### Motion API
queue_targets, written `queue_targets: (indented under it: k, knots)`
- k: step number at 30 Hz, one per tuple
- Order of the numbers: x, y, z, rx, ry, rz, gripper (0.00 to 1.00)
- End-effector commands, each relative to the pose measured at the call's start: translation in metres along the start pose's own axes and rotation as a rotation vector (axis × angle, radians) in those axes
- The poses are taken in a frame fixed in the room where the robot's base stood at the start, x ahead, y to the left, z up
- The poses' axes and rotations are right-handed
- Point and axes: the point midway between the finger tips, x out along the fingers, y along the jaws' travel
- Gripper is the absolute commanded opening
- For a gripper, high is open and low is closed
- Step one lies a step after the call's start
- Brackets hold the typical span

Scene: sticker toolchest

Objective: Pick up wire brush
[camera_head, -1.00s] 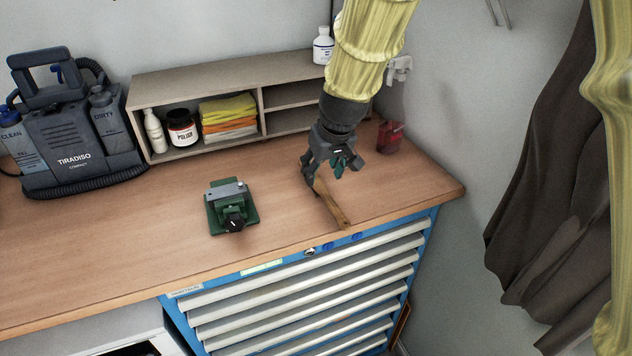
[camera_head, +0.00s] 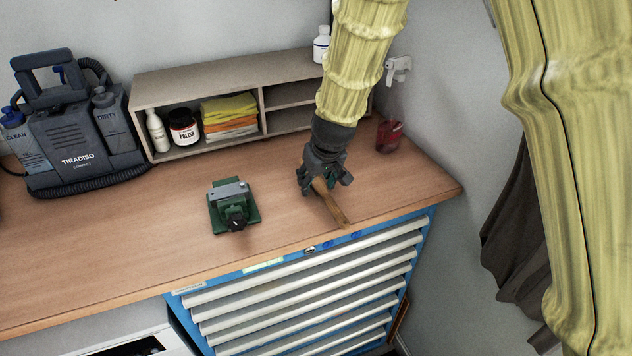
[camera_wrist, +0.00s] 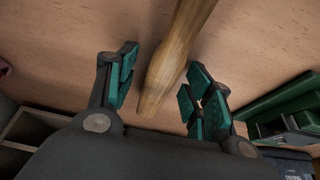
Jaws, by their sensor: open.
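The wire brush (camera_head: 331,205) lies on the wooden workbench near its front right edge, and its wooden handle points toward the front edge. My gripper (camera_head: 324,183) is low over the brush, at its far part. In the wrist view the wooden handle (camera_wrist: 176,55) runs between the two green-padded fingers of my gripper (camera_wrist: 158,92). The fingers stand apart, with a gap to the wood on each side. The bristles cannot be made out.
A green vise (camera_head: 233,206) stands on the workbench (camera_head: 120,245) left of my gripper. A shelf (camera_head: 190,84) with bottles and folded cloths is behind. A red item (camera_head: 389,136) stands at the back right. Bench space between vise and brush is clear.

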Motion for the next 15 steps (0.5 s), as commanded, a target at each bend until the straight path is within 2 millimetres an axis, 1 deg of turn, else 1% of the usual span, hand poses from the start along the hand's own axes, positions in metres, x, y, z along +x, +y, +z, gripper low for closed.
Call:
queue_targets:
  k: [2,5,9,11,15]
  knots:
    - [0.0000,0.0000,0.0000,0.000,0.000,0.000,0.52]
    - [-0.0001,0.0000,0.0000,0.000,0.000,0.000,0.35]
    - [-0.0001,0.0000,0.0000,0.000,0.000,0.000,0.10]
    - [-0.0001,0.0000,0.0000,0.000,0.000,0.000,0.00]
    - [-0.0003,0.0000,-0.0001,0.000,0.000,0.000,0.00]
